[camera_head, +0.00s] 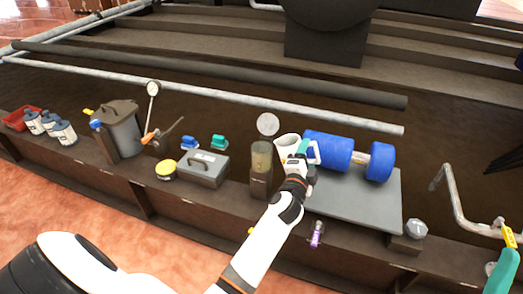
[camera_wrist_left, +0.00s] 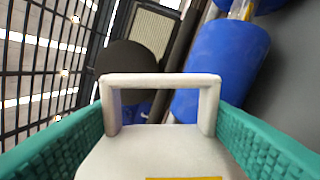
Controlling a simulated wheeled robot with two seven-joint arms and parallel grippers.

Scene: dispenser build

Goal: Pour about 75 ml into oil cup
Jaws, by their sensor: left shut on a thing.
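My left gripper (camera_head: 303,160) is shut on the handle of a white jug (camera_head: 286,143). In the left wrist view the jug's pale handle (camera_wrist_left: 160,80) stands between the two teal finger pads, with the jug's body below it. The jug is held close beside this cup and looks tilted. Its contents and any stream are not visible.
Blue cylinders (camera_head: 330,148) lie on a grey plate (camera_head: 365,205) right of the jug. A grey case (camera_head: 202,169), a dark lidded bin (camera_head: 121,128) and several bottles (camera_head: 64,133) stand left. A bent pipe (camera_head: 455,212) rises at right. A purple-marked item (camera_head: 317,235) lies in front.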

